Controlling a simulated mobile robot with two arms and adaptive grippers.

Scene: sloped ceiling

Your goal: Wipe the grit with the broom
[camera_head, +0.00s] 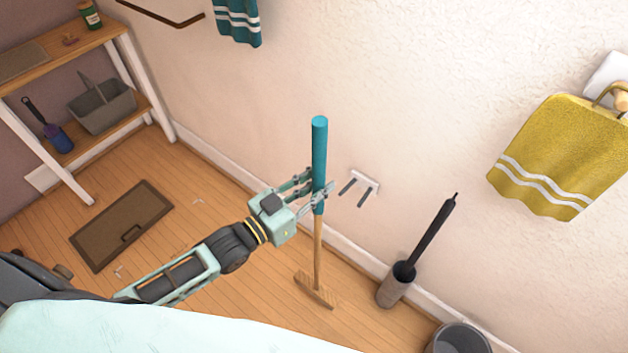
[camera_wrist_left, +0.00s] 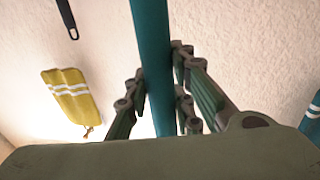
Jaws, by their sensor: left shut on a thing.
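The broom has a teal grip (camera_head: 319,150), a wooden lower handle and a wooden head (camera_head: 315,290) low near the floor by the wall. It stands close to upright. My left gripper (camera_head: 318,190) is shut around the teal grip, near its lower part. In the left wrist view the teal handle (camera_wrist_left: 151,65) runs between the fingers (camera_wrist_left: 155,100). Small pale bits that look like grit (camera_head: 198,201) lie on the wooden floor, with more (camera_head: 118,271) beside the brown mat. Whether the broom head touches the floor I cannot tell. My right gripper is not in view.
A two-pronged wall holder (camera_head: 360,187) is just right of the broom. A toilet brush in its holder (camera_head: 394,287) and a grey bin (camera_head: 459,340) stand along the wall. A brown mat (camera_head: 121,226) and a wooden shelf (camera_head: 75,45) are at left. Floor between mat and broom is mostly clear.

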